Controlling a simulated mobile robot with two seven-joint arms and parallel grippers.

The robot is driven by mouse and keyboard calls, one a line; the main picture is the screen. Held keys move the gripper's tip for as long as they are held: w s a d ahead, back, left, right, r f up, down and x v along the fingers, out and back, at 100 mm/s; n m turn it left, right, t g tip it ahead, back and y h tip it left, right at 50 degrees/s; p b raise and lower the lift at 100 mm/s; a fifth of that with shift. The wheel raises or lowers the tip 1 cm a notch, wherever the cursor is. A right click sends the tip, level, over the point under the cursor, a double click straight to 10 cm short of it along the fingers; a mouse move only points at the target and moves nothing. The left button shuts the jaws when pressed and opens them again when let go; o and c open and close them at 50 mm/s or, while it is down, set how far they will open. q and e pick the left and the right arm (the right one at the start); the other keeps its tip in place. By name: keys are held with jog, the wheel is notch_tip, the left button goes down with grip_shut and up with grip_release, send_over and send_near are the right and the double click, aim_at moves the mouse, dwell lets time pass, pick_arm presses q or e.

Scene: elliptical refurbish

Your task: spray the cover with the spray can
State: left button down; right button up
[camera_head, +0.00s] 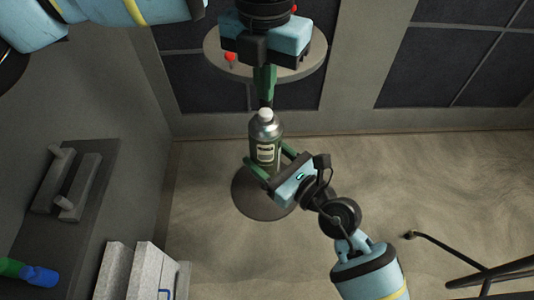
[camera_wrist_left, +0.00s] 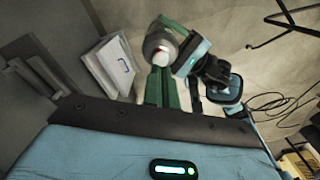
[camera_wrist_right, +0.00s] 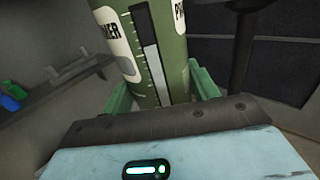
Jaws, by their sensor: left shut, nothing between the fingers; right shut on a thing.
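The spray can (camera_head: 265,152), dark green with a pale cap, is upright in the middle of the head view. My right gripper (camera_head: 270,164) is shut around its body, with one green finger on each side. The can's labelled side fills the right wrist view (camera_wrist_right: 160,45), and its top shows in the left wrist view (camera_wrist_left: 158,45). My left gripper (camera_head: 264,88) is shut and empty, its fingers pointing down just above the cap; whether they touch it I cannot tell. I cannot pick out the cover for certain.
A round grey table (camera_head: 309,58) with a red knob (camera_head: 231,58) stands behind my left gripper. White panels (camera_head: 150,270) stand lower left.

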aim_at(265, 112)
pick_arm(q)
jog(key=shift+f, duration=0.7)
jog(key=shift+f, duration=1.1)
dwell(1.4)
jog(key=shift+f, duration=0.1)
dwell(0.4)
jog(key=shift+r, duration=2.55)
jog(key=shift+r, duration=0.1)
notch_tip(265, 112, up, 12)
